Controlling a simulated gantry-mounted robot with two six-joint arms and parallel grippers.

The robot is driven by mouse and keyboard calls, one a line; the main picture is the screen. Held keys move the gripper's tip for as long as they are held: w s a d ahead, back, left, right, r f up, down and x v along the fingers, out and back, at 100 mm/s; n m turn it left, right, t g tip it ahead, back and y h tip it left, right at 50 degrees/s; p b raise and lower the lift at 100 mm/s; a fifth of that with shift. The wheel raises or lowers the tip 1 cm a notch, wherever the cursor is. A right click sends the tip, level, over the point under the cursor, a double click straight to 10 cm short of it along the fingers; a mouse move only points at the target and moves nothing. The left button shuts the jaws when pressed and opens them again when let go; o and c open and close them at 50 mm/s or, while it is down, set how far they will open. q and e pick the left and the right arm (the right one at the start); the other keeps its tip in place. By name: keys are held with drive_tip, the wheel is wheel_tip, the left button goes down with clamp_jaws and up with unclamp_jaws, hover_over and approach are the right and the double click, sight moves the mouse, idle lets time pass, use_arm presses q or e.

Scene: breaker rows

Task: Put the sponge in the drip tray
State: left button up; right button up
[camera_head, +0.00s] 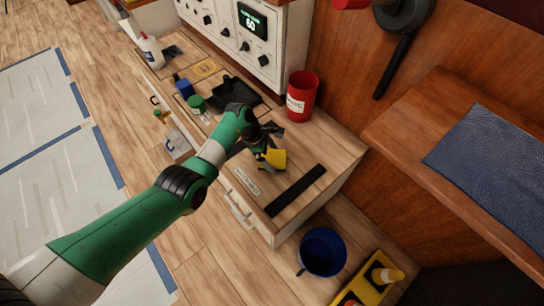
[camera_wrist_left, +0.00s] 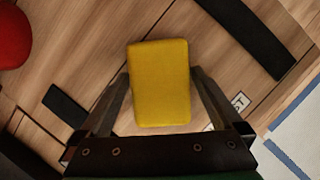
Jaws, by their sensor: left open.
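The yellow sponge (camera_head: 275,158) is on the wooden counter, near its right end. In the left wrist view the sponge (camera_wrist_left: 160,85) sits between the two fingers of my open left gripper (camera_head: 266,154). The fingers are beside its long sides; I cannot tell whether they touch it. A dark, flat, tray-like object (camera_head: 243,91), perhaps the drip tray, lies farther back on the counter, partly hidden by my left arm. My right gripper is not in view.
A red cup (camera_head: 301,96) stands behind the sponge. A black strip (camera_head: 295,190) lies in front of it. A green-lidded jar (camera_head: 196,104) and a blue item (camera_head: 184,89) stand farther left. A blue bucket (camera_head: 322,252) is beyond the counter's front right corner.

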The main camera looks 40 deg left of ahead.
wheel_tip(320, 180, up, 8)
drive_tip(key=p, duration=0.7)
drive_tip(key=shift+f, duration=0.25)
use_arm(q)
drive_tip(key=v, duration=1.2)
drive_tip(key=shift+r, duration=0.25)
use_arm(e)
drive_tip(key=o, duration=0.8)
